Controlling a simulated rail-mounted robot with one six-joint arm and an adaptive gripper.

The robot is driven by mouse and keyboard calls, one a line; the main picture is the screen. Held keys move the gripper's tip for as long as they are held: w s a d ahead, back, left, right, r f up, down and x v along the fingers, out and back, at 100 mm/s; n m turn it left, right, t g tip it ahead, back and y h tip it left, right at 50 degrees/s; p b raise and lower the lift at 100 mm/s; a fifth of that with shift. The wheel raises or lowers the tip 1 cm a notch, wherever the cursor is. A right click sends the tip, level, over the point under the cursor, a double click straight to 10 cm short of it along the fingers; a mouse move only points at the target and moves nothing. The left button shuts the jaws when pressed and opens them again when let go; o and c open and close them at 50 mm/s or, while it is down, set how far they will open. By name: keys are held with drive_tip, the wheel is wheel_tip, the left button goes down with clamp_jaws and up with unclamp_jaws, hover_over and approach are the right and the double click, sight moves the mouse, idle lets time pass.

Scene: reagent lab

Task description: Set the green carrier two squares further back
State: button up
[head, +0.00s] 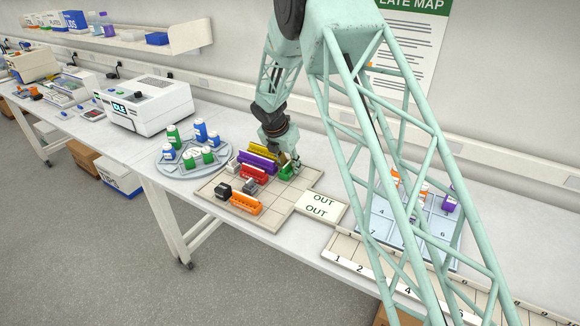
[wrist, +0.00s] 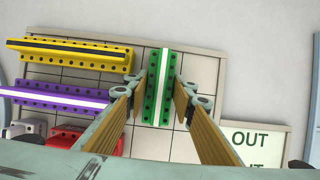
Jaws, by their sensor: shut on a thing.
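The green carrier (wrist: 156,100) is a long green bar with a white stripe along its middle and holes along its edges. In the wrist view it lies lengthwise, pointing away from me, on the squared board (wrist: 204,68). My gripper (wrist: 173,84) is shut on it, with one finger on each long side. In the head view the carrier (head: 287,171) shows at the right part of the board (head: 285,207), partly hidden beneath my gripper (head: 288,165). I cannot tell whether it is touching the board or just above it.
Left of the green carrier are the yellow carrier (wrist: 70,54) and purple carrier (wrist: 60,96). Red (head: 252,173) and orange (head: 246,204) carriers and dark blocks (head: 223,191) stand nearer the front. An OUT card (head: 320,206) adjoins the board's right. Squares behind and right of the green carrier look bare.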

idle(0.4)
drive_tip(key=o, duration=0.9)
drive_tip(key=shift+f, duration=0.1)
drive_tip(key=shift+p+v, duration=0.45)
drive_tip(key=shift+v, duration=5.75)
